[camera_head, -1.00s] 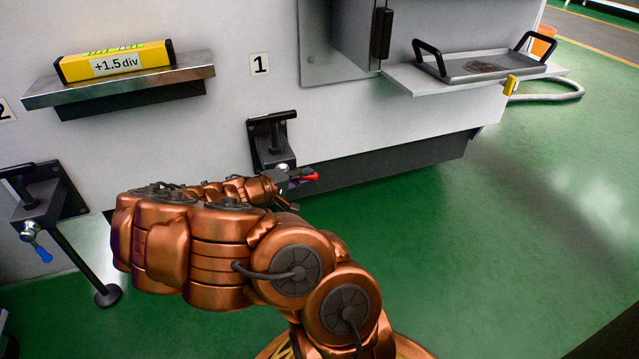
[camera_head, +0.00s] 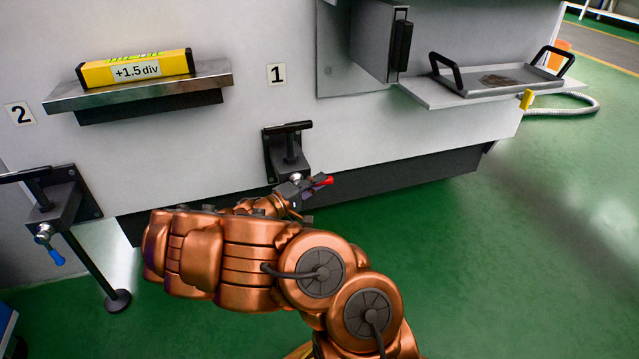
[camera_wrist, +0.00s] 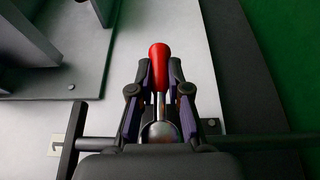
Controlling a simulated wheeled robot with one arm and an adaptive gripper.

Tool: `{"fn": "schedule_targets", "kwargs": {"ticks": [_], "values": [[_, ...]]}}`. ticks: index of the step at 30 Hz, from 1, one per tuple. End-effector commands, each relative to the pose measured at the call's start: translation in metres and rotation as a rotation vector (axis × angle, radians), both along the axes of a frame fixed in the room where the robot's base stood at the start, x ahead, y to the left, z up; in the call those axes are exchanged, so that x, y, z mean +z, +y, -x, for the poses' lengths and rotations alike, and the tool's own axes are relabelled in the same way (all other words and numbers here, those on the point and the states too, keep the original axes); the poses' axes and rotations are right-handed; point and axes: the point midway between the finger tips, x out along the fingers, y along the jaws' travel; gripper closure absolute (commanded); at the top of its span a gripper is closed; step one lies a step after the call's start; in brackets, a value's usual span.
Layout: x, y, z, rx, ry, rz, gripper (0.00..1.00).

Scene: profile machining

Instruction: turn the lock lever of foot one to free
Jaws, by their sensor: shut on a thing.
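Foot one is the black bracket (camera_head: 287,152) with a T-handle on the machine's front, below and right of the "1" label (camera_head: 276,74). Its lock lever has a red grip (camera_head: 323,181), which points right and slightly up in the head view. In the wrist view the red grip (camera_wrist: 159,62) stands upright in the picture on a bright metal stem, above a round metal hub (camera_wrist: 160,132). My gripper (camera_wrist: 160,78) is shut on the lever, one finger on each side; it also shows in the head view (camera_head: 306,187). My arm hides the lower part of foot one.
Foot two (camera_head: 62,205), with a blue lever (camera_head: 56,257), is at the left. A shelf (camera_head: 70,100) with a yellow level (camera_head: 135,68) sits above. A tray (camera_head: 500,84) rests on a ledge at the right. Green floor is clear at the right.

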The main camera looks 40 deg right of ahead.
Motion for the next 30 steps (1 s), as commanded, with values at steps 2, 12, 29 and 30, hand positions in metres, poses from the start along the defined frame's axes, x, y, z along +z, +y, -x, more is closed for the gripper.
{"fn": "schedule_targets", "kwargs": {"ticks": [2,12,29,30], "values": [[0.003,-0.001,0.000,0.001,0.002,0.005,1.00],[0.002,0.000,-0.001,0.002,0.001,0.004,0.58],[0.001,0.034,-0.001,0.005,0.001,0.004,0.58],[0.001,0.042,-0.002,0.006,0.001,0.004,0.58]]}}
